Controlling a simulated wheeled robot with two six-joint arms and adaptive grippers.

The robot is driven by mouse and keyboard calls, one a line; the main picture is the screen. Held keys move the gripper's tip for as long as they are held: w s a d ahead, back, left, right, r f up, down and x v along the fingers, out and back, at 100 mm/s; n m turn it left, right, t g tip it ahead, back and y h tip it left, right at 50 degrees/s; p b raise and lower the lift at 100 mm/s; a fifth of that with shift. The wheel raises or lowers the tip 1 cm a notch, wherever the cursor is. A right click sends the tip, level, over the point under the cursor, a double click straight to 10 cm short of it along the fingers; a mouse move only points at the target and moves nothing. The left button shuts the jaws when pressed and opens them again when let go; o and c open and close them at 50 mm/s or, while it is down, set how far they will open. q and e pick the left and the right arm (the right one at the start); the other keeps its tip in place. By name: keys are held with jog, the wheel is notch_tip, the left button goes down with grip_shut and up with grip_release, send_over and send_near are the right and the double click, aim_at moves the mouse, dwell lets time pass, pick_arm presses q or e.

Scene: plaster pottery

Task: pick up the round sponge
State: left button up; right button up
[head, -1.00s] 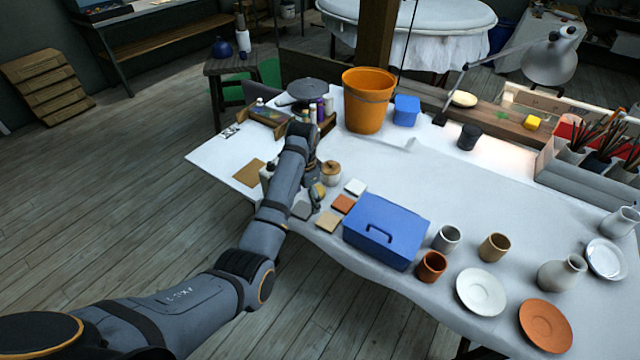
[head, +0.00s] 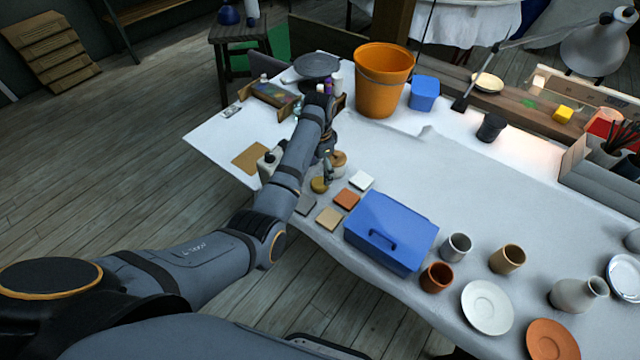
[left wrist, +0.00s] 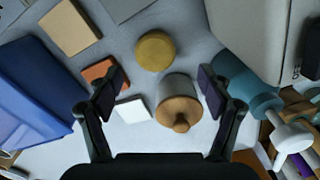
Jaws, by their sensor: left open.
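The round sponge is a mustard-yellow disc (head: 319,185) lying flat on the white table, in front of the lidded jar. In the left wrist view the round sponge (left wrist: 155,51) lies whole and clear at top centre, beyond my fingertips. My left gripper (left wrist: 160,80) is open, its two fingers spread, with nothing held between them. In the head view my left gripper (head: 328,168) hangs over the table beside the jar, partly hidden by my own arm. My right gripper does not show.
A jar with a wooden lid (left wrist: 178,112) stands close to the sponge, between my fingers in the wrist view. Several tiles, including a terracotta one (head: 346,199), and a blue box (head: 390,232) lie nearby. An orange bucket (head: 383,80) stands behind. Mid-table is clear.

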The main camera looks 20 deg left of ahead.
aim_at(320, 182)
pick_arm(q)
jog(key=shift+s+d+f+p, duration=0.1)
jog(key=shift+s+f+p, duration=0.1)
jog(key=shift+f, duration=0.3)
jog(key=shift+s+f+p, duration=0.15)
jog(key=shift+f, duration=0.3)
notch_tip(320, 182, down, 3)
jog(key=shift+r, duration=0.2)
jog(key=shift+f, duration=0.25)
jog(key=c, duration=0.9)
jog(key=shift+c, duration=0.2)
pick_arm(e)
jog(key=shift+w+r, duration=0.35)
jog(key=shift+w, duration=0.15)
pick_arm(q)
jog(key=shift+r, duration=0.1)
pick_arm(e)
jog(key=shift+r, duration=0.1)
